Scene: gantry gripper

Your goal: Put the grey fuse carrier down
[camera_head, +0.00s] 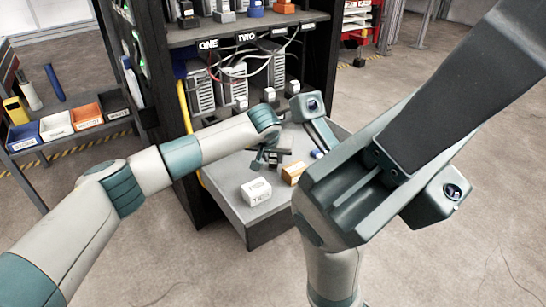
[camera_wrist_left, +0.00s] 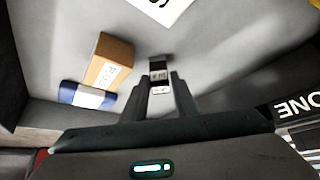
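The grey fuse carrier (camera_wrist_left: 159,72), a small dark block with a white label, is between my left gripper's fingertips (camera_wrist_left: 160,88) in the left wrist view. The fingers press on its sides. In the head view my left gripper (camera_head: 268,160) is low over the grey drawer top (camera_head: 228,175), and the carrier is hard to tell from the dark fingers. Whether it touches the surface is not clear. My right arm fills the right foreground; its dark hand part (camera_head: 440,100) shows, but no fingertips can be made out.
A white labelled box (camera_head: 256,191), an orange block (camera_head: 293,172) and a blue block (camera_head: 316,154) lie on the drawer top. The cabinet with wires and grey modules (camera_head: 201,90) stands behind. Coloured bins (camera_head: 87,115) are on a shelf at left.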

